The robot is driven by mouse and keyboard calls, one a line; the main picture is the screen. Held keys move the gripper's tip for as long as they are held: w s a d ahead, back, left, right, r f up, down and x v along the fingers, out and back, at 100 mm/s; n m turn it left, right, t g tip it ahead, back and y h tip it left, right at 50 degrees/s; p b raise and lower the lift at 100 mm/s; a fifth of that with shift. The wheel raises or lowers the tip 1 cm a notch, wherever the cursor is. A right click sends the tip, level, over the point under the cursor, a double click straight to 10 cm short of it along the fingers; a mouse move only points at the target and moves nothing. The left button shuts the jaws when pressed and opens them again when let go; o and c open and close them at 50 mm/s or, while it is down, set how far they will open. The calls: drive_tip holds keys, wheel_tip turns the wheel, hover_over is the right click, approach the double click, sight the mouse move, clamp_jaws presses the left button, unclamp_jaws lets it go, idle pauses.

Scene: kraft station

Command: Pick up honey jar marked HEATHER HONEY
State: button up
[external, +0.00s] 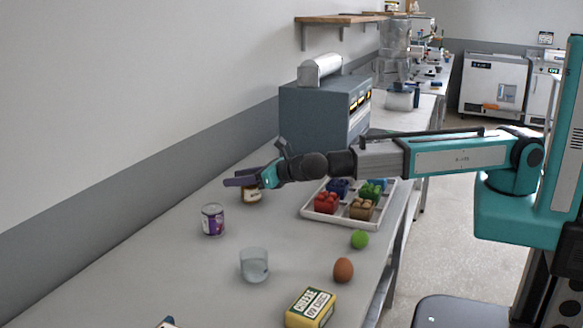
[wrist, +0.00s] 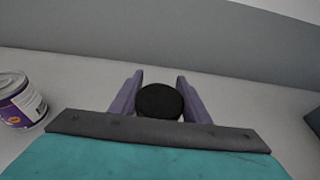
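A small jar (external: 251,196) with a golden-brown body stands on the bench in the external view, just below my gripper (external: 236,181) and partly hidden by it. Its label cannot be read in either view. In the wrist view its round black lid (wrist: 159,101) lies between the two purple fingers of my gripper (wrist: 159,76). The fingers are apart, one on each side of the lid. I cannot tell whether they reach down to the jar's body.
A purple-and-white can (external: 213,219) stands left of the jar; it also shows in the wrist view (wrist: 20,100). A glass (external: 254,264), egg (external: 343,270), green ball (external: 360,239) and cheese box (external: 311,308) are nearer. A brick tray (external: 308,213) and grey machine (external: 318,118) stand right.

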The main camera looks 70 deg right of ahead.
drive_tip(key=shift+c, duration=0.9)
drive_tip(key=shift+r, duration=0.15)
drive_tip(key=shift+r, duration=1.5)
drive_tip(key=s+d+r+b, duration=0.1)
drive_tip(key=s+d+b, duration=0.2)
drive_tip(key=s, duration=0.6)
drive_tip(key=shift+s+d, duration=0.4)
drive_tip(key=shift+d, duration=0.1)
drive_tip(key=shift+b, duration=0.65)
drive_tip(key=b, duration=0.5)
drive_tip(key=shift+s+d, duration=0.1)
drive_tip(key=shift+s, duration=0.05)
drive_tip(key=b, duration=0.4)
drive_tip(key=s+b, duration=0.1)
drive_tip(key=b, duration=0.3)
drive_tip(key=shift+s+d+b, duration=0.25)
drive_tip(key=shift+b, duration=0.15)
